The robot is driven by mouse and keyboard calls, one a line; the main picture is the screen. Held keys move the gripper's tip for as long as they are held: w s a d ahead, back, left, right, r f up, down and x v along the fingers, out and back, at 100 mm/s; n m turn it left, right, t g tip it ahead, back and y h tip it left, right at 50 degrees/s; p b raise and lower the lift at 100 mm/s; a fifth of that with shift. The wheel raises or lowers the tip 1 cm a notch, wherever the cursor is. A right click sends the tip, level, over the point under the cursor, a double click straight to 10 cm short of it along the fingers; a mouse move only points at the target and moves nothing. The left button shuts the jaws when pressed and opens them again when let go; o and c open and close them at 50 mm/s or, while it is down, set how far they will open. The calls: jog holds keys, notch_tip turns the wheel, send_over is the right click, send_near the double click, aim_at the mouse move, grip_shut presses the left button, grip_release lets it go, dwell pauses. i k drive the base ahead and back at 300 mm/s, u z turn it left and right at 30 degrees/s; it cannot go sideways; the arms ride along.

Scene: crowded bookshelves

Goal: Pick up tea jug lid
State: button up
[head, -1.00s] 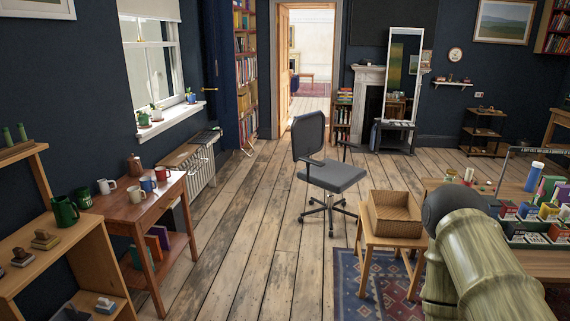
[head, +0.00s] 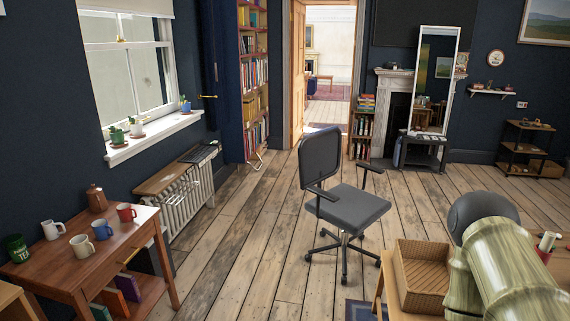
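A dark green jar (head: 17,248) marked TEA stands upright at the left end of the wooden side table (head: 55,277), close to the left picture edge. Its top looks dark green, but I cannot tell whether this is a separate lid. My gripper is not in view. Only part of my arm, with a greenish, banded look, shows at the lower right, far from the jar.
An office chair (head: 345,205) stands mid-floor. A wicker box (head: 421,272) is at right. Bare floorboards (head: 235,240) lie between table and chair.

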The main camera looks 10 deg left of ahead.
aim_at(94, 190)
jog(key=u, duration=0.5)
jog(key=i, duration=1.5)
jog(key=u, duration=0.85)
